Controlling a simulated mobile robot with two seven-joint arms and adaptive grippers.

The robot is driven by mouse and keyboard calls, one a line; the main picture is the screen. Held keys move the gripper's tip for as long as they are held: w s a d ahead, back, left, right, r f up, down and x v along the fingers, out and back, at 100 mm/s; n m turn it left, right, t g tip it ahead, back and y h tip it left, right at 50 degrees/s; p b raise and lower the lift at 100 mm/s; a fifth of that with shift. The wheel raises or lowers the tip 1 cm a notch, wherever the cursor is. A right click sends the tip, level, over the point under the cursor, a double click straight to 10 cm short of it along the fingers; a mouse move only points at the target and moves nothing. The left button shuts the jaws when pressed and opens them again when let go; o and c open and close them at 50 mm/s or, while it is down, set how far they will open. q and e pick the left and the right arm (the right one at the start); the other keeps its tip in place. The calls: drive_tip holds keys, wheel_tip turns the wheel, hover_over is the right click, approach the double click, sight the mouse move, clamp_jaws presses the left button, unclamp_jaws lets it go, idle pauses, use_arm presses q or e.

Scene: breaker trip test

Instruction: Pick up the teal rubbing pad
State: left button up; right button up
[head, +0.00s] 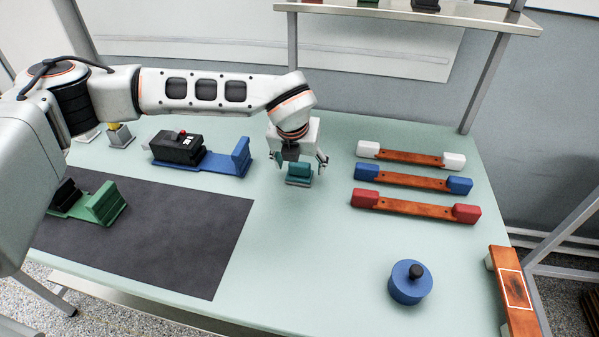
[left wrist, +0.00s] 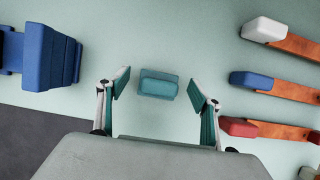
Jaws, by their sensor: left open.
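The teal rubbing pad (head: 299,172) is a small block on the pale green table, near its middle. In the left wrist view the pad (left wrist: 158,84) lies just ahead of the open fingers, centred between them. My left gripper (head: 299,160) points down over the pad, and its fingers are spread to either side. The left gripper (left wrist: 159,88) has nothing between its teal-lined fingertips that it presses on. I cannot tell how high the fingertips are above the table. My right gripper is not in view.
A blue stand with a black device (head: 177,147) is left of the pad. Three wooden bars with white (head: 453,161), blue (head: 459,186) and red (head: 466,213) ends lie to the right. A blue round knobbed piece (head: 409,284) sits front right. A dark mat (head: 170,230) covers the front left.

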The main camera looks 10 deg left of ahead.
use_arm(q)
drive_tip(key=shift+x, duration=0.85)
drive_tip(key=shift+c, duration=0.3)
drive_tip(key=c, duration=1.2)
drive_tip(key=shift+o, duration=0.2)
drive_tip(key=shift+r, duration=0.1)
wheel_tip(320, 180, up, 20)
